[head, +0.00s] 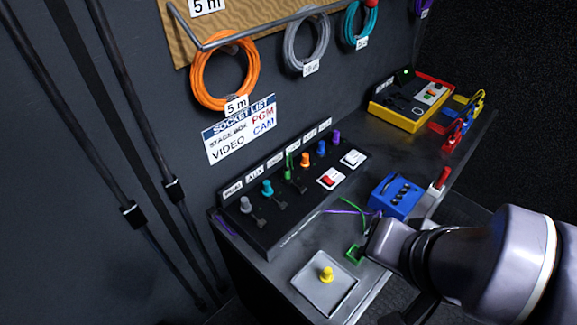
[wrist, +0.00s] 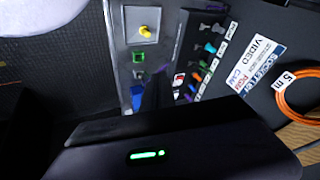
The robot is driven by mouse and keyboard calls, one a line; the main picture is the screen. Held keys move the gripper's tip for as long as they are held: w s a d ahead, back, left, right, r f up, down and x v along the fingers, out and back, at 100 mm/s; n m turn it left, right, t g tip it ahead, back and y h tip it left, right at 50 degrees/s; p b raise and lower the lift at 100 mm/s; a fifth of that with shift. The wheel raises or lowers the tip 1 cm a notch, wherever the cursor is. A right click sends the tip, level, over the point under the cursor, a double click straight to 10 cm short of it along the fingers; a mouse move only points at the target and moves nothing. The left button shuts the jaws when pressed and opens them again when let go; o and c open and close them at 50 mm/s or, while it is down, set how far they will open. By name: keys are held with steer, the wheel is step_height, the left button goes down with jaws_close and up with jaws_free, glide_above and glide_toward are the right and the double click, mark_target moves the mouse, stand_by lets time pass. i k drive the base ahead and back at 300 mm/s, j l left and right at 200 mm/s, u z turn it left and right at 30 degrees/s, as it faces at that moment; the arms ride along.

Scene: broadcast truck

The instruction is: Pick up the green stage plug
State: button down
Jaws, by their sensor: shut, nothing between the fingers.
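My gripper (head: 371,238) is low over the desk, right of the panel and apart from the plugs. It is shut and empty; its fingertips are hard to make out.
A blue box (head: 396,196) stands behind my gripper. A grey plate with a yellow knob (head: 326,275) lies at the desk's front. Green and purple cables (head: 350,212) run between panel and gripper. A yellow-red case (head: 412,101) is farther back. Cable coils (head: 225,72) hang on the wall.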

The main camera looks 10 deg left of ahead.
mark_target(287, 169)
steer(key=l+u, duration=0.7)
steer(key=u, duration=0.15)
steer(key=l+u, duration=0.45)
steer(key=k+l+u, duration=0.1)
steer(key=l+u, duration=0.15)
steer(key=u, duration=0.2)
steer(key=i, duration=0.5)
